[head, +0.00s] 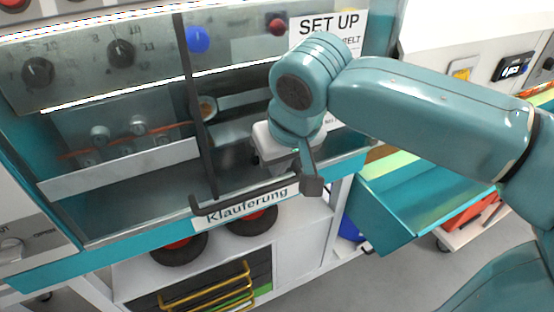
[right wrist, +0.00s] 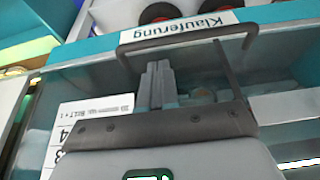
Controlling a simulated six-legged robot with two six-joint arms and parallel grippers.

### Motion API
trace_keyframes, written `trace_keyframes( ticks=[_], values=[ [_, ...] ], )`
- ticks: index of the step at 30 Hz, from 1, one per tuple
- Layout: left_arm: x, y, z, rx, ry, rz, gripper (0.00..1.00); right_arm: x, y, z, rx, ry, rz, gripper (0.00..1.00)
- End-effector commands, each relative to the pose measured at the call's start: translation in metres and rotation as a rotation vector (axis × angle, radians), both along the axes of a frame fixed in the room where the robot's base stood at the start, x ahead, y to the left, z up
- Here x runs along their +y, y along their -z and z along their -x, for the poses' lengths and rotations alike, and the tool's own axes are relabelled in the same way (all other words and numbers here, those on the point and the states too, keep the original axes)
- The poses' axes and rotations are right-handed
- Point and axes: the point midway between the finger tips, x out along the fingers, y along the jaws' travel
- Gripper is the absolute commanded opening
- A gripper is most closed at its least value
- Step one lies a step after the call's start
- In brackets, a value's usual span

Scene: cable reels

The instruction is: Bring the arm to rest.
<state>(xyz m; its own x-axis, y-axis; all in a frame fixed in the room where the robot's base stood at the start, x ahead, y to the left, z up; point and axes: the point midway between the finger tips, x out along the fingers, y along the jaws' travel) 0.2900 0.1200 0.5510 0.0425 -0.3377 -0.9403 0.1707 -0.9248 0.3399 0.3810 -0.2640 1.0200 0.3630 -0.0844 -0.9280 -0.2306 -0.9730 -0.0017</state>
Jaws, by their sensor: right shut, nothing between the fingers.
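My right arm (head: 430,105) is teal and reaches in from the right in the head view. It is bent, with its wrist in front of the cabinet. My right gripper (head: 311,182) points downward near the right end of a dark bar handle (head: 245,199). In the right wrist view its two grey fingers (right wrist: 157,68) lie together with nothing between them. The handle (right wrist: 185,36) shows just beyond the fingertips there, with a visible gap in the picture. I cannot tell the true distance between them. My left gripper is not in view.
The handle is by the "Klauferung" label (head: 248,204) on the cabinet's lower edge. A dark upright strip (head: 196,100) crosses the front. Knobs (head: 38,72) line the upper panel. A teal open bin (head: 420,205) stands right. Black-and-red reels (head: 180,247) sit below. Grey floor shows at lower right.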

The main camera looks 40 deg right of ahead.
Motion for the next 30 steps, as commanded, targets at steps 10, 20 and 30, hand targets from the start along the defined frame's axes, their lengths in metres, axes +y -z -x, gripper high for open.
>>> trace_keyframes(
  ticks=[10, 20, 30],
  values=[
    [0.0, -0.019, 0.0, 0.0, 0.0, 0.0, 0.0, 0.004, -0.063, 0.019, -0.003, -0.001, 0.0, 0.0],
    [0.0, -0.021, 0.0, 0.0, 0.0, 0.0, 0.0, 0.005, -0.074, 0.025, -0.002, 0.001, 0.0, 0.0],
    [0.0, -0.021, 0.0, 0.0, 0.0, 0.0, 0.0, 0.006, -0.073, 0.029, -0.003, 0.001, -0.001, 0.0]
  ],
)
